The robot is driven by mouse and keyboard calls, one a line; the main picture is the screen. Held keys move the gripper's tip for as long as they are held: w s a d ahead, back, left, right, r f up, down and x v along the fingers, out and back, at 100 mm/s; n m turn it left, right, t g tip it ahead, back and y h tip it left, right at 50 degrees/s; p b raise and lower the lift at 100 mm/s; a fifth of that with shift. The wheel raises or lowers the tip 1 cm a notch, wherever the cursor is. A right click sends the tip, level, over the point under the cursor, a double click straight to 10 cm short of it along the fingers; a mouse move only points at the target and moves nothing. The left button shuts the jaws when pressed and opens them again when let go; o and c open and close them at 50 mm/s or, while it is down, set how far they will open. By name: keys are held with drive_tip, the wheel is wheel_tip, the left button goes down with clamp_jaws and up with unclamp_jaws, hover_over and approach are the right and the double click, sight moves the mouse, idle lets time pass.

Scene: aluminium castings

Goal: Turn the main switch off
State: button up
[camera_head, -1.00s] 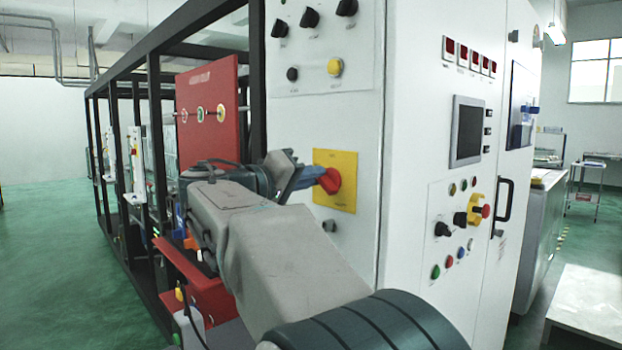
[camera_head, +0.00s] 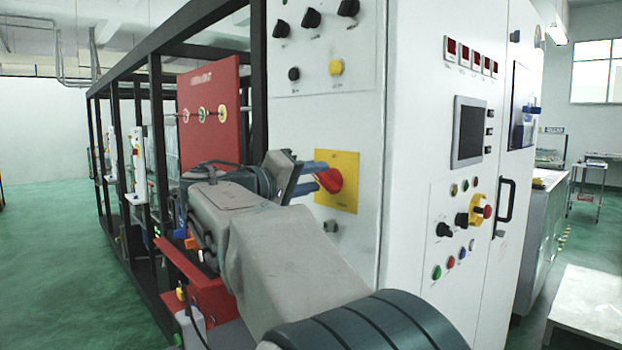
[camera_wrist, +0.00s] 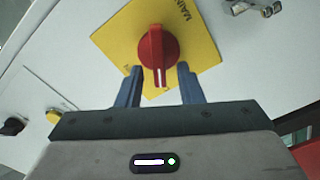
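The main switch is a red rotary knob (camera_head: 331,180) on a yellow square plate (camera_head: 347,196), on the white cabinet's side panel. In the wrist view the red knob (camera_wrist: 157,48) is at the top centre, its white-marked end pointing down towards my gripper. The yellow plate (camera_wrist: 195,45) carries partly readable lettering. My gripper (camera_head: 320,177) is at the knob from the left. In the wrist view the blue fingers of my gripper (camera_wrist: 160,68) are apart, one on each side of the knob's lower end, with gaps showing. Whether the fingertips touch the plate cannot be told.
The cabinet's front has a screen (camera_head: 468,131) and several controls. A black frame with a red panel (camera_head: 209,110) stands left.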

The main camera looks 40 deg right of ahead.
drive_tip(key=s+a+b, duration=0.1)
drive_tip(key=a, duration=1.2)
drive_tip(key=shift+a, duration=0.4)
